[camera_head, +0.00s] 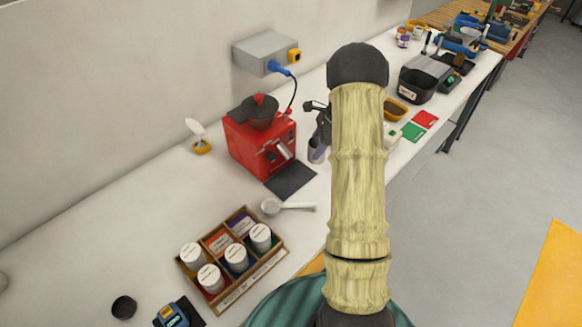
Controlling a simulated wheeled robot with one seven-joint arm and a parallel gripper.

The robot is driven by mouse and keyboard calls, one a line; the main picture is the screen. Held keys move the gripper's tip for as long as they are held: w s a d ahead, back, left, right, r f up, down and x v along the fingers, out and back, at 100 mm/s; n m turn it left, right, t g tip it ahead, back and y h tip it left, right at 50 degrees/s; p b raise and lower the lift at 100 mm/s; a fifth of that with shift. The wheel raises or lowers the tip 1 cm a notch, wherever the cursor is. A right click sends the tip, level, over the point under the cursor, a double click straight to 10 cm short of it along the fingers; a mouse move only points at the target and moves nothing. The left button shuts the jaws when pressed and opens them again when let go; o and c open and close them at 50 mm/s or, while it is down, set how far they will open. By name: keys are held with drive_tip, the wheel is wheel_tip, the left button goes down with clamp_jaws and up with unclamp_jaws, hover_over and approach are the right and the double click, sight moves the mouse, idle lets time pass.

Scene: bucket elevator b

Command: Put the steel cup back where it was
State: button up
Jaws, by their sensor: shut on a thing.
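The steel cup (316,151) is a small grey cup just right of the red grinder. My gripper (320,134) is shut on it. My arm hides part of the gripper and the space to its right, so I cannot tell whether the cup touches the counter. A dark square mat (291,180) lies bare in front of the red grinder (258,145), to the lower left of the cup.
A metal scoop (272,206) lies on the white counter (120,225) below the mat. A wooden rack (229,300) holds several lidded jars. A grey wall box (265,52) has a blue plug and cable. The counter's left part is mostly clear. Green and red cards (412,131) lie right of my arm.

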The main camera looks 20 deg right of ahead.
sight(308, 158)
wheel_tip(308, 158, down, 9)
drive_tip(key=shift+a+r+p, duration=0.15)
drive_tip(key=shift+r+p, duration=0.05)
drive_tip(key=shift+p, duration=1)
drive_tip(key=a, duration=0.1)
drive_tip(key=w+a+p, duration=0.1)
drive_tip(key=a, duration=0.1)
drive_tip(key=shift+r, duration=0.15)
drive_tip(key=shift+w+a, duration=0.15)
drive_tip(key=shift+a, duration=0.2)
drive_tip(key=shift+d, duration=0.1)
drive_tip(key=a+p, duration=0.2)
drive_tip(key=w+a+p, duration=0.1)
drive_tip(key=a, duration=0.1)
drive_tip(key=shift+w+f, duration=0.1)
drive_tip(key=shift+f, duration=0.2)
drive_tip(key=shift+d+f, duration=0.15)
drive_tip(key=shift+f, duration=0.4)
drive_tip(key=o, duration=1.4)
